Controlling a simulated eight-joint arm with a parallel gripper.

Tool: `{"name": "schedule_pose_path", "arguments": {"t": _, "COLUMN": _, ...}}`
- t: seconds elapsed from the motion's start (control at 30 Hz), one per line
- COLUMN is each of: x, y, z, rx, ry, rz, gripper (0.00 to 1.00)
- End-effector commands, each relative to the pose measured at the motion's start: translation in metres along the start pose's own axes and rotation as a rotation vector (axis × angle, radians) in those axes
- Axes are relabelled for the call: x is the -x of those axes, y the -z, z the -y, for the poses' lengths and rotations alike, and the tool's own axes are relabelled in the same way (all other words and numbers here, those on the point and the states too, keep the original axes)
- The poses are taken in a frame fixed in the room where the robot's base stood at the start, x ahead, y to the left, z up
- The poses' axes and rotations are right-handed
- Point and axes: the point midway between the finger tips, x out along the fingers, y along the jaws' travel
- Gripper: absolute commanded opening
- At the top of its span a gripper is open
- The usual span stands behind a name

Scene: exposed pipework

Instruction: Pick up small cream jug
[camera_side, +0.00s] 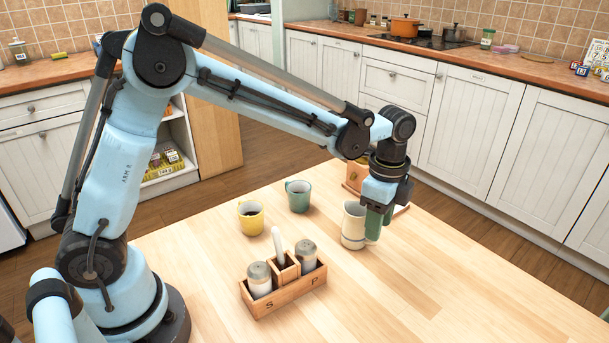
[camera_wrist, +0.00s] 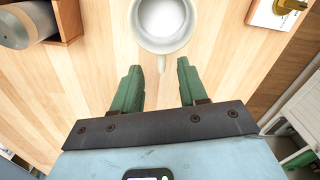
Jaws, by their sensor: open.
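The small cream jug (camera_side: 352,226) stands upright on the table, with a blue-grey band near its base. In the wrist view the jug (camera_wrist: 165,20) shows from above at the top edge, partly cut off, its inside empty. A small pale part, perhaps its handle, points toward the gap between my fingertips. My gripper (camera_side: 376,223) points down just right of the jug, its green fingers partly overlapping the jug's right side. In the wrist view my gripper (camera_wrist: 158,68) is open, with bare table between the fingers. I cannot tell whether a finger touches the jug.
A wooden salt and pepper caddy (camera_side: 285,288) stands left and in front of the jug. A yellow mug (camera_side: 251,218) and a green mug (camera_side: 299,196) stand behind to the left. A wooden item (camera_side: 355,176) is behind my gripper. The table's front right is clear.

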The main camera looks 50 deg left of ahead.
Motion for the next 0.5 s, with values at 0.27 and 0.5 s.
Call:
{"name": "schedule_pose_path", "arguments": {"t": 0.27, "x": -0.025, "y": 0.001, "z": 0.002, "rx": 0.001, "ry": 0.000, "rz": 0.000, "gripper": 0.43}}
{"name": "schedule_pose_path", "arguments": {"t": 0.5, "x": -0.053, "y": 0.001, "z": 0.002, "rx": 0.001, "ry": 0.001, "rz": -0.001, "gripper": 0.43}}
